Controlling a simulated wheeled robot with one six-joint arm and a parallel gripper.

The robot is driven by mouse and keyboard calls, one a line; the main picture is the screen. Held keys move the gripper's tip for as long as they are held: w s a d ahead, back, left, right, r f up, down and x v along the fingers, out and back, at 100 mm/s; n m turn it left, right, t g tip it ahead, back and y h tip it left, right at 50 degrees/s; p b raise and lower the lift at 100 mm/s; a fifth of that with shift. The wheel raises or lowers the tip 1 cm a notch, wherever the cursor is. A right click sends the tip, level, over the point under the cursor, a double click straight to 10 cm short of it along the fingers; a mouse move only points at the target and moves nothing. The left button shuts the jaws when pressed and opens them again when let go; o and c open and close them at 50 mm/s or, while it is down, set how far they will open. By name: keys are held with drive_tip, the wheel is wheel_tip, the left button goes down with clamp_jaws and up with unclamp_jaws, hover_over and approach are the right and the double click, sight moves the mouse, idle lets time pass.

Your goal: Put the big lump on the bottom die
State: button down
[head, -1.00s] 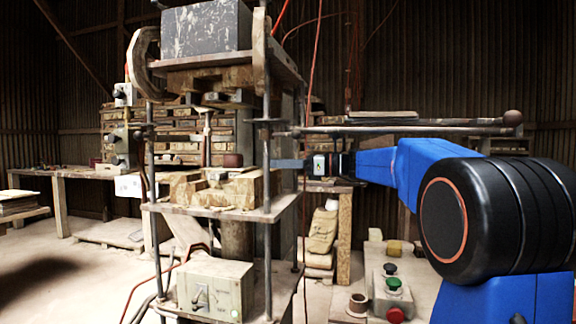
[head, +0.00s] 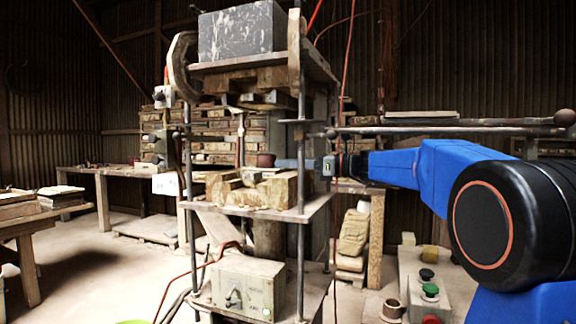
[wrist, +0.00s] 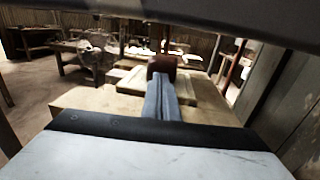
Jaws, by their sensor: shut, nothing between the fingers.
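The big lump (head: 265,160) is a reddish-brown rounded piece. It stands at the right part of the bottom die (head: 250,175), a pale plate on wooden blocks inside the press. In the wrist view the lump (wrist: 162,65) stands just beyond my fingertips, on or over the framed square die (wrist: 128,84). My gripper (head: 280,163) reaches in from the right between the press posts. Its thin fingers (wrist: 160,80) are shut with nothing between them. The fingertips end right at the lump; whether they touch it is unclear. The lump's underside is hidden.
The press's upper block (head: 242,32) and plate hang above the die. Upright posts (head: 301,150) stand close around my gripper. A control box (head: 248,285) sits below. A button panel (head: 428,285) is at the lower right. A table (head: 35,215) is at the left.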

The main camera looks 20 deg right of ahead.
drive_tip(key=shift+x, duration=0.9)
drive_tip(key=shift+d, duration=0.15)
